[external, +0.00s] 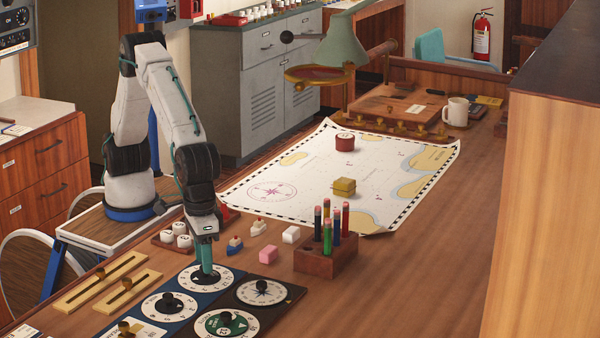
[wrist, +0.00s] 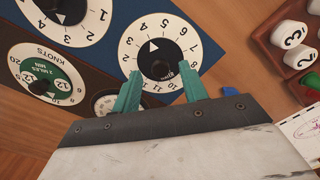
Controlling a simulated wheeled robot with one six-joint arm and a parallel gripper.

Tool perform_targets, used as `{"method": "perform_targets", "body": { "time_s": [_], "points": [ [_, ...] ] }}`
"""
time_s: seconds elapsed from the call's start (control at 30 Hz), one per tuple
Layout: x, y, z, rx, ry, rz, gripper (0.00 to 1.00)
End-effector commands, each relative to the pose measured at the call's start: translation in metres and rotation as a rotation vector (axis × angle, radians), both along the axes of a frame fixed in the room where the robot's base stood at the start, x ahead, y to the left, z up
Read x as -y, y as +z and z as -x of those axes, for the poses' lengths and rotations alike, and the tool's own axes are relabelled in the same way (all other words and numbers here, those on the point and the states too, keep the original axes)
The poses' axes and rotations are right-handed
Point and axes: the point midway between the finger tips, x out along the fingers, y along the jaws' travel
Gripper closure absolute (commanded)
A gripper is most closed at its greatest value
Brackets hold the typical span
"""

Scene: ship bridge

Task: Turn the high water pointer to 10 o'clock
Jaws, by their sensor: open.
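The dial below my gripper is white and numbered, with a black centre, a round knob (wrist: 160,69) and a white triangular pointer mark (wrist: 153,46). The mark faces the upper edge of the wrist view, toward the low numbers. The dial's ring (wrist: 131,44) also shows in the external view (external: 228,274). Its label is too small to read, so I cannot confirm it is the high water one. My gripper (wrist: 160,75) is open, pointing down, with teal fingers on either side of the knob. It also shows in the external view (external: 206,272). Contact cannot be told.
A similar numbered dial (external: 190,312) is beside it on the blue panel. A green knots dial (external: 227,322) and a compass dial (external: 262,292) are close by.

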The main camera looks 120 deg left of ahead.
Motion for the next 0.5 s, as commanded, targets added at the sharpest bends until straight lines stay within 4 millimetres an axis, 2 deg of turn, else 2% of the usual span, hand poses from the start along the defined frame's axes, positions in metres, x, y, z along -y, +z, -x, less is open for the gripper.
{"method": "perform_targets", "body": {
  "time_s": [0.1,0.37,0.4,0.5],
  "points": [
    [-0.0001,-0.0087,0.0001,-0.001,0.0,-0.001,0.57],
    [0.0,-0.0107,0.0,0.0,-0.001,0.0,0.57],
    [0.0,-0.0107,0.0,0.0,-0.001,0.0,0.59],
    [-0.0001,-0.0106,0.0001,0.0,-0.001,0.0,0.87]
  ]
}}
